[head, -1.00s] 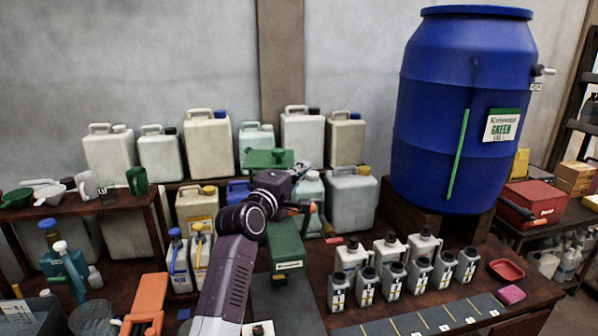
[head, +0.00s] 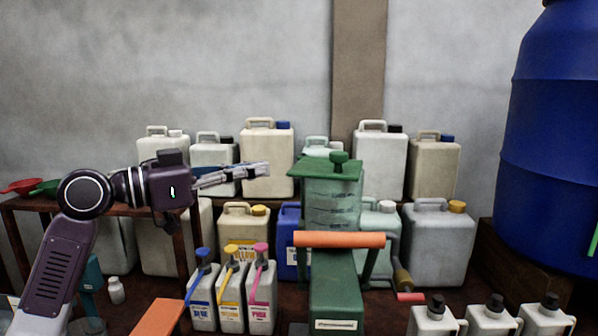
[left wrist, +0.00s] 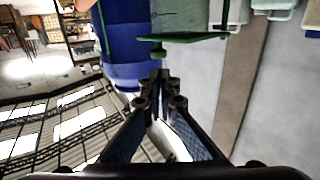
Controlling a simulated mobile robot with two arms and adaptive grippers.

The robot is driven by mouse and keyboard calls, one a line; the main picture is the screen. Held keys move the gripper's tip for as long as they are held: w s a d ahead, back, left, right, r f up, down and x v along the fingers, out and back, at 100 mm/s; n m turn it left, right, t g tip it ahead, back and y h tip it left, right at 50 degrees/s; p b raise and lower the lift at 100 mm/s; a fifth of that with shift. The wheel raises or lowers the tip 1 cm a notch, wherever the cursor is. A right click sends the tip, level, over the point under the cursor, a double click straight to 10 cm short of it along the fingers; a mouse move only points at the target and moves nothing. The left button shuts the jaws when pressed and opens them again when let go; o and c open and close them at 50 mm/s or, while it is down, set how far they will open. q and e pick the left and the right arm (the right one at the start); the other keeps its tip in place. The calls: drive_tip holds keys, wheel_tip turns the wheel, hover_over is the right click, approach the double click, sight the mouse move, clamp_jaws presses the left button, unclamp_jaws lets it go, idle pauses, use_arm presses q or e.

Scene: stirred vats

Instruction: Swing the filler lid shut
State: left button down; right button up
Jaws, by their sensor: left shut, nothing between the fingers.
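The green filler (head: 337,300) stands on the bench, with a ribbed grey-green hopper (head: 332,203) and an orange bar (head: 340,239) across its front. Its flat green lid (head: 312,168) with a round knob (head: 339,158) lies level over the hopper top and overhangs at the left. I cannot tell whether it is fully seated. My left gripper (head: 266,169) is shut and empty, pointing right at about lid height, left of the lid's edge. In the left wrist view the lid (left wrist: 195,38) and knob (left wrist: 158,56) show beyond the shut fingertips (left wrist: 158,78). My right gripper is not in view.
White jugs (head: 380,165) stand on a shelf behind. Small bottles with blue, yellow and pink spouts (head: 231,295) stand left of the filler. Black-capped bottles (head: 490,318) stand at front right. A big blue vat (head: 553,140) is at the right.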

use_arm(q)
drive_tip(key=p, duration=0.2)
approach(331, 157)
drive_tip(key=p+x, duration=0.2)
drive_tip(key=x, duration=0.4)
drive_tip(key=shift+w+d+p, duration=0.1)
drive_tip(key=shift+p, duration=0.2)
drive_tip(key=shift+w+d, duration=0.25)
drive_tip(key=shift+d, duration=0.05)
drive_tip(key=shift+f, duration=0.1)
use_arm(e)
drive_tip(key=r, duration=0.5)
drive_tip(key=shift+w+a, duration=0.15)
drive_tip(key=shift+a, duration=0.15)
